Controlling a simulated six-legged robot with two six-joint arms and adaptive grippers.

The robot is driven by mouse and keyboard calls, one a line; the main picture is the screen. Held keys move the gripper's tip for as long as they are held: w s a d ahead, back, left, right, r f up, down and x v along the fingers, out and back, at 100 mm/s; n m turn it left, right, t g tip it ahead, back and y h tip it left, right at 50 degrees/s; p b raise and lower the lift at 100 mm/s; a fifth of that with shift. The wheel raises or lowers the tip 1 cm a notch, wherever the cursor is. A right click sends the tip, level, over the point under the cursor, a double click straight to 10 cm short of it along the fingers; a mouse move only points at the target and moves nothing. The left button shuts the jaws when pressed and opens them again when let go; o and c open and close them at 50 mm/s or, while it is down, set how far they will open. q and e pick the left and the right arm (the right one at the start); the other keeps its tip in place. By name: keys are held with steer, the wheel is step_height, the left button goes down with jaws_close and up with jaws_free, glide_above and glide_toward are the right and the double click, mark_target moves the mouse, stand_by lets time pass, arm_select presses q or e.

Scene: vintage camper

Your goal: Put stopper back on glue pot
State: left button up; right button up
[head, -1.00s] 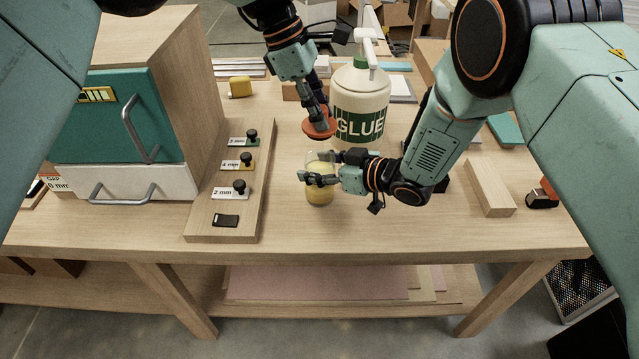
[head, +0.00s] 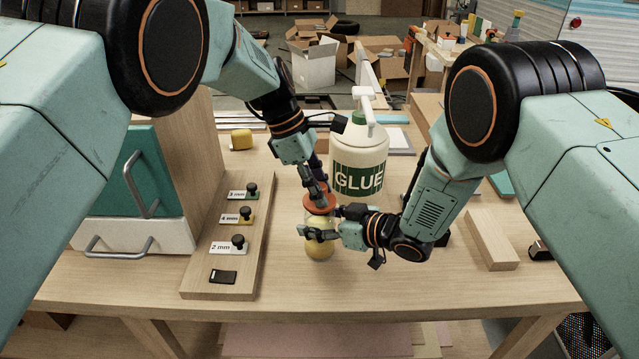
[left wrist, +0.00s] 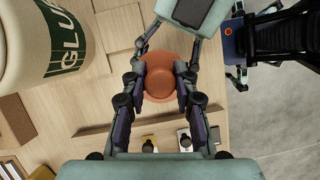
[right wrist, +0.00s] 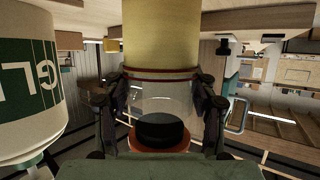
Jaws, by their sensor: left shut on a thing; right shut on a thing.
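The glue pot (head: 319,249), a small clear jar with yellow glue, stands upright on the bench in the head view. My right gripper (head: 322,224) is shut around its upper part. The stopper (head: 320,202), an orange-red disc, is at the pot's mouth. My left gripper (head: 318,192) is shut on it from above. In the left wrist view the stopper (left wrist: 168,80) is between both fingers. The right wrist view appears upside down; the stopper's black plug (right wrist: 160,130) shows in line with the pot's clear neck. I cannot tell whether it is fully seated.
A large white GLUE bottle (head: 357,155) stands just behind the pot. A wooden board (head: 225,285) with small labelled knobs lies to the left, beside a teal and white drawer cabinet (head: 135,232). A wood block (head: 491,240) lies to the right. The bench front is clear.

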arm_select(q)
steer(key=shift+s+r, duration=0.1)
steer(key=shift+s, duration=0.1)
arm_select(e)
steer(key=shift+s+r, duration=0.15)
arm_select(q)
steer(key=shift+w+f, duration=0.2)
steer(key=shift+f, duration=0.75)
steer(key=shift+s+r, duration=0.1)
steer(key=shift+s, duration=0.05)
steer(key=shift+f, duration=0.2)
steer(key=shift+f, duration=0.25)
steer(key=shift+f, duration=0.25)
steer(key=o, duration=1)
